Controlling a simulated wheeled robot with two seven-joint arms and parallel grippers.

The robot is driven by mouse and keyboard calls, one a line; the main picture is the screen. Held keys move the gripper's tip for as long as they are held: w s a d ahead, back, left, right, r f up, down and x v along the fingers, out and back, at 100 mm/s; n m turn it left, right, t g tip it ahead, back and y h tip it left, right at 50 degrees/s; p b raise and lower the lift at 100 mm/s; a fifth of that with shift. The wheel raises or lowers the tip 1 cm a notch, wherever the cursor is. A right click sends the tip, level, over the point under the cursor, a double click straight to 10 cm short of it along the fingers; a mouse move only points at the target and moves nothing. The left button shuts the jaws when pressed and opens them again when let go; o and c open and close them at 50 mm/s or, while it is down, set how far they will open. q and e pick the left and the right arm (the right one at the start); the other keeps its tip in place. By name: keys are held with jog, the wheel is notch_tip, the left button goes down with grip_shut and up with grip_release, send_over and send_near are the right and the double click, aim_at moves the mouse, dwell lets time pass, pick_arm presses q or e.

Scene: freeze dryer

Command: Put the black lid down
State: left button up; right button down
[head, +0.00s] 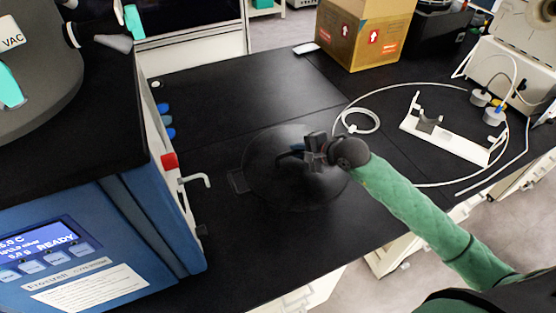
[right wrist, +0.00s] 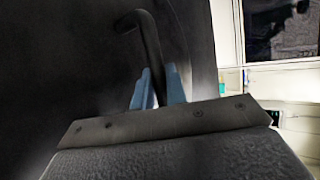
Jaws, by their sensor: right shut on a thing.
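The black lid (head: 262,180) is a round dark disc over the black bench top, near the middle of the head view. My right gripper (head: 303,152) is at its upper right part, shut on the lid's handle. In the right wrist view the blue fingertips (right wrist: 159,88) close around the curved dark handle (right wrist: 150,45), and the lid's dark surface (right wrist: 60,60) fills the left side. I cannot tell whether the lid touches the bench. My left gripper is not in view.
A cardboard box (head: 362,35) stands at the back. White tubing (head: 358,122) and a white stand (head: 450,140) lie right. Bench top (head: 240,85) behind the lid is clear.

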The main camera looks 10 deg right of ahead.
aim_at(277, 145)
jog(key=x, duration=0.3)
jog(key=d+x, duration=0.1)
jog(key=x, duration=0.2)
jog(key=w+x, duration=0.1)
jog(key=x, duration=0.2)
jog(key=shift+w+f+b, duration=0.15)
jog(key=shift+w+b, duration=0.2)
jog(key=shift+b, duration=0.05)
jog(key=shift+x, duration=1.15)
jog(key=shift+w+f, duration=0.2)
jog(key=shift+w, duration=0.15)
jog(key=shift+w+f, duration=0.1)
jog(key=shift+w, duration=0.05)
jog(key=shift+f+b, duration=0.15)
jog(key=shift+b, duration=0.15)
jog(key=shift+f, duration=0.4)
notch_tip(277, 145, down, 3)
jog(key=shift+r+b, duration=0.2)
jog(key=shift+b, duration=0.3)
jog(key=shift+f, duration=0.15)
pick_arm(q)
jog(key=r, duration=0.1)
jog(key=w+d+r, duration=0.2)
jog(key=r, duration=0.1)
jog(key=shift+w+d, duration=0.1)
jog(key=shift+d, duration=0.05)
